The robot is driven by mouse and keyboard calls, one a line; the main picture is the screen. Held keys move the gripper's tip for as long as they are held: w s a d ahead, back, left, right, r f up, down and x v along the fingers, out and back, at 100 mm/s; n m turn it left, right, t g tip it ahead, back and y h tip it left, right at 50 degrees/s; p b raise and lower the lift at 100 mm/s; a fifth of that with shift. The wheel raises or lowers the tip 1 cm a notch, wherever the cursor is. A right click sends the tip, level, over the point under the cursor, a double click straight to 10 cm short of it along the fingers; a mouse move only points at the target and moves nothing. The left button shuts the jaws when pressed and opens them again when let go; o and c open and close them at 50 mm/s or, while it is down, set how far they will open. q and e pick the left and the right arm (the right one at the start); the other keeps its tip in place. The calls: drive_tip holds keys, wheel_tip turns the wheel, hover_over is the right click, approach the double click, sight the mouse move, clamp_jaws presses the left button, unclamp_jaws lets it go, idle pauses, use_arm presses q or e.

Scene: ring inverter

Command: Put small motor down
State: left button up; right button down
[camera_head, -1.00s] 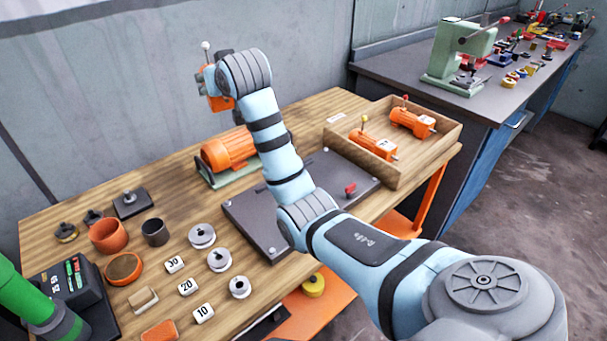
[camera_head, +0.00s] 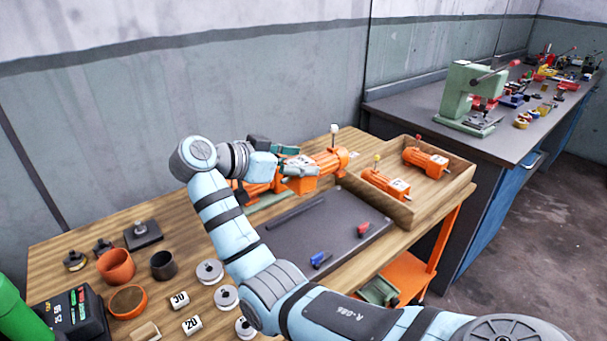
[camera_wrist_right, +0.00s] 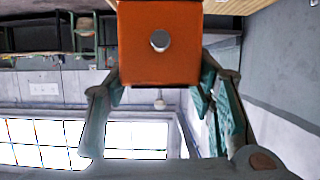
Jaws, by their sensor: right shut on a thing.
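My right gripper (camera_head: 300,168) is shut on an orange small motor (camera_head: 328,160) with a white-tipped rod sticking up. It holds the motor above the back of the wooden table, left of the wooden tray. In the right wrist view, the motor's square orange end (camera_wrist_right: 160,65) with a round grey spot sits between the two fingers. Two similar small motors, one with a yellow-tipped rod (camera_head: 385,185) and one with a red-tipped rod (camera_head: 425,161), lie in the tray (camera_head: 455,180). My left gripper is out of view; only part of its green arm shows at lower left.
A larger orange motor (camera_head: 257,188) on a green base is partly hidden behind my right arm. A dark plate (camera_head: 335,225) bears a blue and a red piece. Cups, discs and numbered blocks crowd the table's left. A green press (camera_head: 470,95) stands on the far bench.

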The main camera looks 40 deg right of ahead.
wheel_tip(320, 180, down, 16)
drive_tip(key=b, duration=0.3)
drive_tip(key=shift+d, duration=0.1)
drive_tip(key=c, duration=0.9)
unclamp_jaws()
drive_tip(key=shift+o, duration=0.9)
drive_tip(key=v, duration=1.2)
drive_tip(key=shift+p, duration=0.4)
